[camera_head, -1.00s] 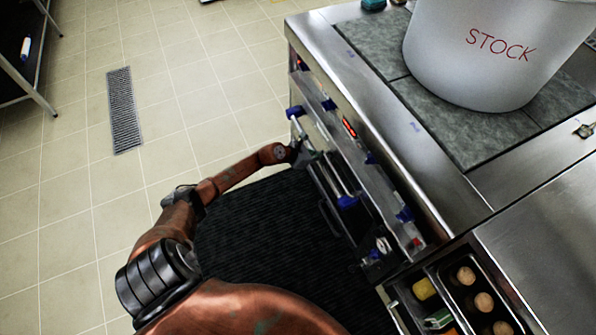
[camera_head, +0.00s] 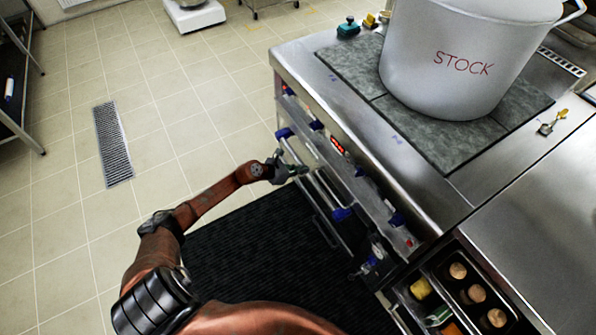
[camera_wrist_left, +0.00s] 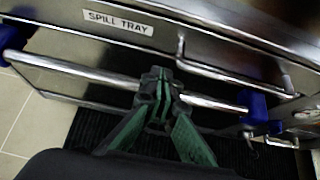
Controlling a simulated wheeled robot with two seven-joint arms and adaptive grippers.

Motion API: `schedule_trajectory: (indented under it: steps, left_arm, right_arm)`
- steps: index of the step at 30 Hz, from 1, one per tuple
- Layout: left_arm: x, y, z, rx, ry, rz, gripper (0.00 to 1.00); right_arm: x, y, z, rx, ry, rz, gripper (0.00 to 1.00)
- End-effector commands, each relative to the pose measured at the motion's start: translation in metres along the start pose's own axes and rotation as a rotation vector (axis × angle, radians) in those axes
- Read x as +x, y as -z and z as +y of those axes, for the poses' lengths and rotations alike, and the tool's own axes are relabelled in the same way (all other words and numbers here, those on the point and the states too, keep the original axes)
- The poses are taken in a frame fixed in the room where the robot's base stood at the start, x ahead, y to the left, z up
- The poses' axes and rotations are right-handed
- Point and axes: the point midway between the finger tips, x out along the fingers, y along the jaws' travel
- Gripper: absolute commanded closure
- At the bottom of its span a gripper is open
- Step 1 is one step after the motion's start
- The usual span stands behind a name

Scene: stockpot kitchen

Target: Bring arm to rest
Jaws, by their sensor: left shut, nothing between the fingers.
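My left arm, copper coloured, reaches from the bottom of the head view to the front of the steel stove. Its left gripper (camera_head: 300,170) is at the stove front, close to the rail with blue end mounts. In the left wrist view the gripper (camera_wrist_left: 158,82) has its green fingers shut together with nothing between them. It overlaps the steel rail (camera_wrist_left: 215,103); I cannot tell whether it touches it. My right gripper is not in view.
A white pot marked STOCK (camera_head: 455,65) stands on the stove's grey top. A panel labelled SPILL TRAY (camera_wrist_left: 118,23) lies behind the rail. An open drawer (camera_head: 440,299) holds several round items. A black mat (camera_head: 260,250) and clear tiles lie left of the stove.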

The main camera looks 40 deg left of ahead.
Motion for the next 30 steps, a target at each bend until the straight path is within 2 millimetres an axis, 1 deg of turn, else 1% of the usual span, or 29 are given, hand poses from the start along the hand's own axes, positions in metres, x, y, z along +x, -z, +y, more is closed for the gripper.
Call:
schedule_trajectory:
  steps: [6,13,15,17,20,21,23,24,26,27,29,30]
  left_arm:
    - [-0.004,-0.003,-0.003,0.003,0.005,0.002,1.0]
    - [-0.003,-0.001,-0.004,-0.004,0.006,0.002,1.0]
    - [-0.002,0.006,-0.007,-0.059,0.002,-0.008,1.0]
    - [-0.001,0.019,-0.012,-0.175,-0.009,-0.029,1.0]
    - [-0.002,0.064,-0.018,-0.527,-0.06,-0.083,1.0]
    - [-0.005,0.092,-0.02,-0.718,-0.099,-0.107,1.0]
    - [-0.012,0.134,-0.019,-0.98,-0.166,-0.137,1.0]
    - [-0.018,0.162,-0.019,-1.135,-0.213,-0.152,1.0]
    - [-0.028,0.203,-0.021,-1.339,-0.283,-0.169,1.0]
    - [-0.035,0.231,-0.025,-1.464,-0.332,-0.178,1.0]
    - [-0.046,0.272,-0.032,-1.638,-0.408,-0.188,1.0]
    - [-0.055,0.299,-0.039,-1.745,-0.461,-0.194,1.0]
  right_arm:
    - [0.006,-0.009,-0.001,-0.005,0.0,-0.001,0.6]
    - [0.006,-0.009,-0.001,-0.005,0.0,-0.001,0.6]
    - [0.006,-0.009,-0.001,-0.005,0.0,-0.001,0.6]
    - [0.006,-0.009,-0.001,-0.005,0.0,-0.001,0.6]
    - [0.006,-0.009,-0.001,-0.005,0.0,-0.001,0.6]
    - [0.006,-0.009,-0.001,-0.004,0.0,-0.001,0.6]
    - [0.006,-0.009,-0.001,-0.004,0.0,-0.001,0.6]
    - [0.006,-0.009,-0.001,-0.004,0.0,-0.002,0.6]
    - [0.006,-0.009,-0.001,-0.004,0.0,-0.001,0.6]
    - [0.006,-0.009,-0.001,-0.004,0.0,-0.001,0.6]
    - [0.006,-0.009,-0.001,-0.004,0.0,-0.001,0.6]
    - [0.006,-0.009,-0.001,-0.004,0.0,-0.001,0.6]
